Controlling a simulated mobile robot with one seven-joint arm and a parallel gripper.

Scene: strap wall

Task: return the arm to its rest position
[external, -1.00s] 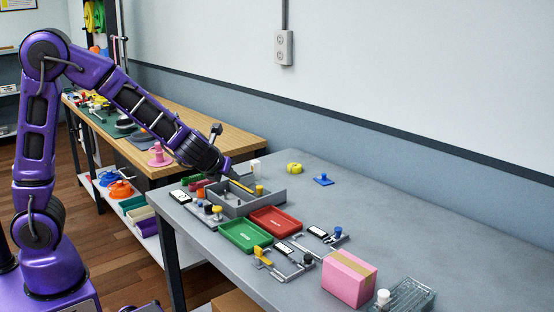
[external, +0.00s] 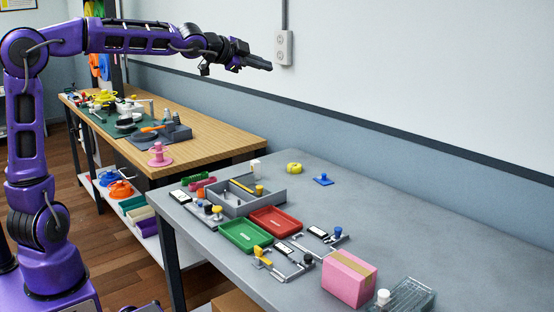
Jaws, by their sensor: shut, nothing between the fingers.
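My gripper (external: 262,64) is at the end of my purple arm, held high above the grey table (external: 440,215) and near the wall. Its fingers are together and nothing shows between them. The forearm stretches nearly level to the right from the raised elbow. The gripper is well apart from all of these.
A green tray (external: 245,236), a red tray (external: 277,222) and a pink box (external: 348,278) sit on the grey table. A wooden bench (external: 215,145) with tools stands behind. A wall outlet (external: 284,47) is close to the gripper in the picture. The air around the arm looks clear.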

